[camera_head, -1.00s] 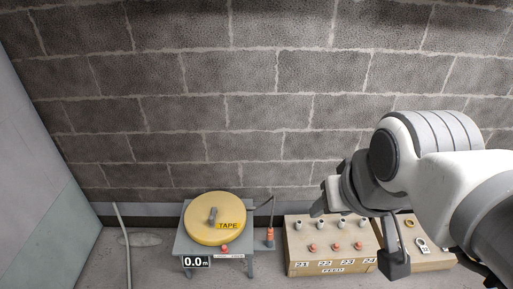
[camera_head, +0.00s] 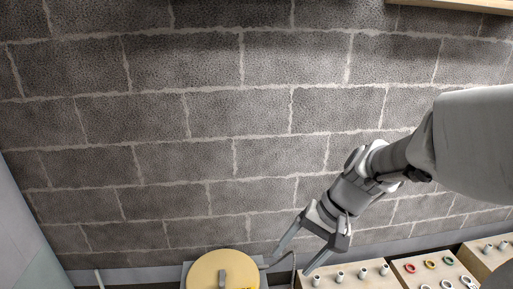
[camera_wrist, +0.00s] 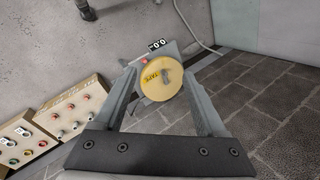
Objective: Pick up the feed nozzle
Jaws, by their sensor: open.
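I cannot make out the feed nozzle now; it may lie below the head view's edge or behind a finger in the wrist view. A dark cable by the yellow tape reel (camera_head: 215,270) runs down out of the head view, close to my fingertips. My gripper (camera_head: 290,263) is open and empty, pointing down just right of the reel. In the wrist view my gripper (camera_wrist: 160,75) has its fingers spread, with the yellow reel (camera_wrist: 160,84) seen between them.
A wooden box with several grey pegs (camera_head: 350,281) stands right of my gripper, then a box with coloured rings (camera_head: 437,264). They also show at the left in the wrist view. A block wall (camera_head: 210,160) stands behind.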

